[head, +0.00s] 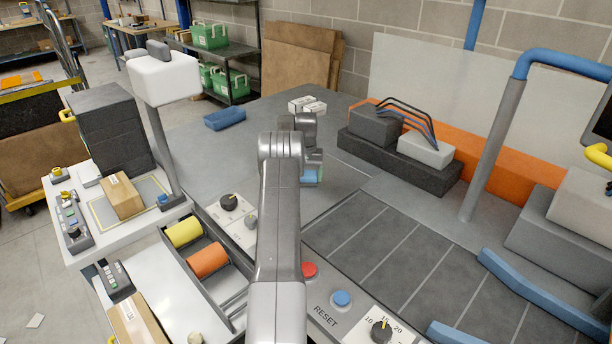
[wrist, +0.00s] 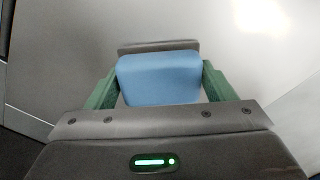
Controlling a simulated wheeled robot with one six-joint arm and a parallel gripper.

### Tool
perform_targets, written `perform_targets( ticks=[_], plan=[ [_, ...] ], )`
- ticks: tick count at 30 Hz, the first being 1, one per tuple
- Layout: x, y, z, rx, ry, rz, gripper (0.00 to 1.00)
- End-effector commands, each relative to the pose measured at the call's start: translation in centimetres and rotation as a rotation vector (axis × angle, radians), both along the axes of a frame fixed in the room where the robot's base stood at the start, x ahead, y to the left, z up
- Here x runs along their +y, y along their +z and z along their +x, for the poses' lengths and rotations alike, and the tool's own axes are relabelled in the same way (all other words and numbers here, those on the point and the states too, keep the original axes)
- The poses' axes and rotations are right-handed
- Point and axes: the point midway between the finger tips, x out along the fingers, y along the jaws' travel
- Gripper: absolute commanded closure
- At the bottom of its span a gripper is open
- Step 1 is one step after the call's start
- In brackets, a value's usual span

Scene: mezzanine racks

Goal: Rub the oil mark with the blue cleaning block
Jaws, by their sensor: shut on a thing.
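The blue cleaning block (wrist: 160,78) sits between the green fingers of my gripper (wrist: 160,88) in the wrist view, and the gripper is shut on it. In the head view, a small part of the block (head: 311,175) shows low at the end of my arm, over the grey table top (head: 350,185). I cannot tell whether the block touches the surface. A plain pale grey surface with a bright glare at the upper right fills the wrist view around the gripper. I see no oil mark in either view; my arm and gripper may hide it.
A blue tray (head: 224,119) lies on the table to the left, and white boxes (head: 307,104) lie behind my gripper. A dark fixture (head: 400,160) with grey blocks and cables stands to the right. A control panel with a red button (head: 309,269) and dials is nearer.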

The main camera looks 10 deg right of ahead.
Motion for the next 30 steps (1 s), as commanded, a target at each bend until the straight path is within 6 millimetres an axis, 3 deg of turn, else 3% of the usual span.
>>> perform_targets(
  ticks=[5,19,30],
  plan=[
    [0.0,0.8,0.0,0.001,0.0,0.0,0.57],
    [0.0,5.6,0.0,0.0,0.0,0.0,0.57],
    [0.0,6.0,0.0,0.001,0.0,0.0,0.57]
  ],
)
